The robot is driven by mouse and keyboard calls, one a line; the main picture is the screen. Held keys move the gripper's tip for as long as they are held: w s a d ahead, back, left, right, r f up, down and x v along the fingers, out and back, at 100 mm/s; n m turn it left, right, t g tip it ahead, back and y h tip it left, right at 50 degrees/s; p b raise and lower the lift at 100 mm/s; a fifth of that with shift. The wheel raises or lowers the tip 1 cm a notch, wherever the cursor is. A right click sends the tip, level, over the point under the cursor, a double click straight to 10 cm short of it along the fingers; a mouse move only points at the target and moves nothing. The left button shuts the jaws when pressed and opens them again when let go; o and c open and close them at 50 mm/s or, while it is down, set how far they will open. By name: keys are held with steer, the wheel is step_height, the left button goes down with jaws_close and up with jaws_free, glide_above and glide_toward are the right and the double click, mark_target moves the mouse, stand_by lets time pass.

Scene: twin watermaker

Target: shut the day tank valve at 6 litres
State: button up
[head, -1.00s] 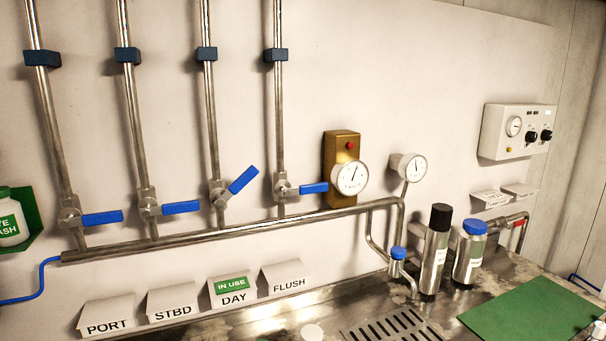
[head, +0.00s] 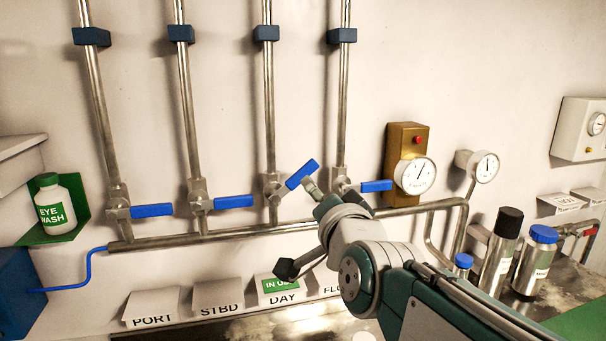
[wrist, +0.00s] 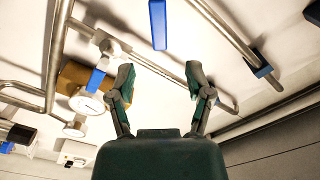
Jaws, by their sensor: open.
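The day valve's blue lever (head: 302,174) is third from the left in the head view and tilts up to the right, out of line with its vertical pipe. The green IN USE tag sits on the DAY label (head: 284,298) below it. My gripper (head: 313,188) is at the lever's lower right, its fingers partly hidden by my wrist. In the wrist view my gripper (wrist: 160,72) is open and empty, and a blue lever (wrist: 158,25) lies beyond and between the fingertips. A white dial (head: 415,176) on a brass box has its needle up and slightly right; its figures are unreadable.
The port lever (head: 152,210), standby lever (head: 233,202) and flush lever (head: 377,186) lie nearly level; the flush lever is close right of my gripper. A second gauge (head: 484,166) and steel bottles (head: 500,250) stand to the right. The manifold pipe (head: 240,233) runs below.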

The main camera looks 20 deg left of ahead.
mark_target(304, 175)
steer(key=x, duration=1)
steer(key=shift+w+f, duration=0.1)
steer(key=shift+w, duration=0.2)
jaws_close()
